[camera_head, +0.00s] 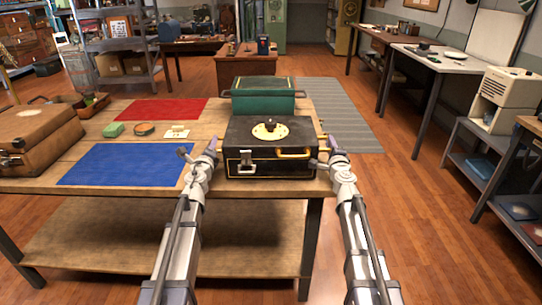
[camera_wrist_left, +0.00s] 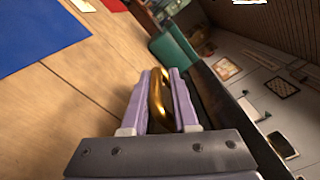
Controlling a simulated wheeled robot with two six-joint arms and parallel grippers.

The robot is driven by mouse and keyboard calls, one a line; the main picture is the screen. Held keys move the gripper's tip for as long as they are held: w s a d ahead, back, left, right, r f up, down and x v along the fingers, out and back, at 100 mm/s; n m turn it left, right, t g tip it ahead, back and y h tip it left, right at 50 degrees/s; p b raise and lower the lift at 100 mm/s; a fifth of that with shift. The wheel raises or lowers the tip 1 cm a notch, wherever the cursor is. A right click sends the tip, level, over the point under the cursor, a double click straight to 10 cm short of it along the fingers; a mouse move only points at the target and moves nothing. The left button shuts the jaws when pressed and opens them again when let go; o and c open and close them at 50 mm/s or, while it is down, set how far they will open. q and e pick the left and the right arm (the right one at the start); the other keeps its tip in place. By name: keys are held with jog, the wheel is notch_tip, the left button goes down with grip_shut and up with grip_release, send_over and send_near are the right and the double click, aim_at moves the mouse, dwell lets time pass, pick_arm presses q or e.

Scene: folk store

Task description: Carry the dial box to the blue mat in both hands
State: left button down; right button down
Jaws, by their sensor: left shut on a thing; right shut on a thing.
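The dial box (camera_head: 268,162) is a black case with a yellow dial on its lid, at the right front of the wooden table. The blue mat (camera_head: 126,165) lies flat to its left and is empty; its corner also shows in the left wrist view (camera_wrist_left: 35,30). My left gripper (camera_head: 213,148) is at the box's left side. In the left wrist view its purple fingers are shut around a brass handle (camera_wrist_left: 157,100). My right gripper (camera_head: 328,146) is at the box's right side, shut on it; its fingertips are small and partly hidden. I cannot tell whether the box touches the table.
A green box (camera_head: 263,96) stands just behind the dial box. A red mat (camera_head: 162,109) lies behind the blue mat, with several small items between them. A brown suitcase (camera_head: 35,138) stands at the table's left end. Bare wood separates the blue mat from the dial box.

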pick_arm(q)
jog(key=shift+s+a+f, duration=0.1)
jog(key=shift+s+a, duration=0.1)
jog(key=shift+s, duration=0.05)
pick_arm(e)
jog(key=shift+s+d, duration=0.1)
jog(key=shift+d, duration=0.1)
dwell(0.3)
jog(key=shift+r, duration=0.1)
